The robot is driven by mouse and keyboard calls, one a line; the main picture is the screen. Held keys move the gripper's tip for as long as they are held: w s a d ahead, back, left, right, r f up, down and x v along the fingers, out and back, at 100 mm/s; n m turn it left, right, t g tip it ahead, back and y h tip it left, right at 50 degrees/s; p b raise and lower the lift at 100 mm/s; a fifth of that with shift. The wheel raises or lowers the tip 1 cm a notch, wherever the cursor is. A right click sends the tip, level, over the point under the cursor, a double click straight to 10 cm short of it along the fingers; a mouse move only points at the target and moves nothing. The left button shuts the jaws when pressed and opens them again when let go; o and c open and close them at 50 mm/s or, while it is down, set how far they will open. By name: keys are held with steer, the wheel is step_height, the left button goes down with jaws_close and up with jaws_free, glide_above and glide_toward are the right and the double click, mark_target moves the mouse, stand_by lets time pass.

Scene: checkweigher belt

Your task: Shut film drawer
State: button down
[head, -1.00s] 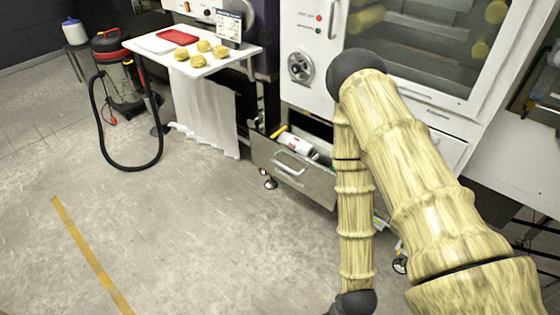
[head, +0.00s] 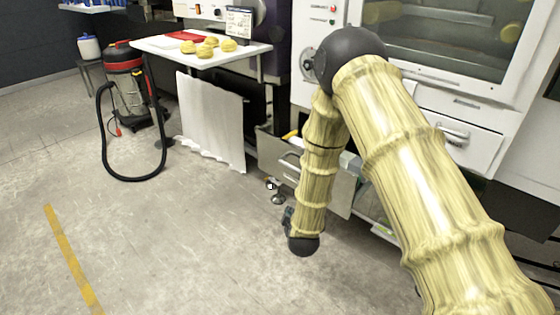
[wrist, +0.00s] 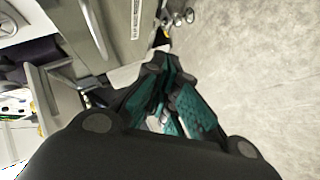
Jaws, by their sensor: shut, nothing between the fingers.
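The film drawer (head: 342,190) stands pulled out of the white machine's lower front in the head view, with a grey front panel and a bar handle (head: 289,163). My forearm covers much of its front. Little of the inside shows; a yellow-tipped item (head: 290,135) pokes up at its left end. My gripper (wrist: 165,75) is shut and empty in the wrist view, with teal-lined fingers. In the head view my arm hangs down in front of the drawer, and its fingers cannot be made out. I cannot tell whether they touch the drawer.
The white machine (head: 480,97) with a glass door is behind my arm. A white table (head: 160,46) with yellow rounds and a red tray is at left. A vacuum cleaner (head: 128,95) with a looped hose stands on the floor. The floor (head: 180,240) at front left is clear.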

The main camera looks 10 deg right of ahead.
mark_target(280, 141)
steer(key=w+a+r+n+t+h+b, duration=0.1)
steer(key=w+a+r+n+t+b, duration=0.15)
steer(key=w+r+b, duration=0.35)
steer(key=w+a+r+n+t+b, duration=0.2)
steer(key=w+a+r+t, duration=0.15)
steer(key=w, duration=0.45)
steer(key=shift+n+g, duration=0.25)
steer(key=shift+g, duration=0.05)
steer(key=shift+w+d+r+b, duration=0.1)
steer(key=shift+w+d+b, duration=0.7)
steer(key=shift+w, duration=1.25)
steer(key=shift+w+d+b, duration=0.7)
steer(key=shift+w+d, duration=0.1)
steer(key=shift+w, duration=1.25)
steer(key=shift+w+d+r+b, duration=0.1)
steer(key=shift+w+d+b, duration=0.7)
steer(key=shift+w, duration=1.25)
steer(key=shift+d, duration=0.1)
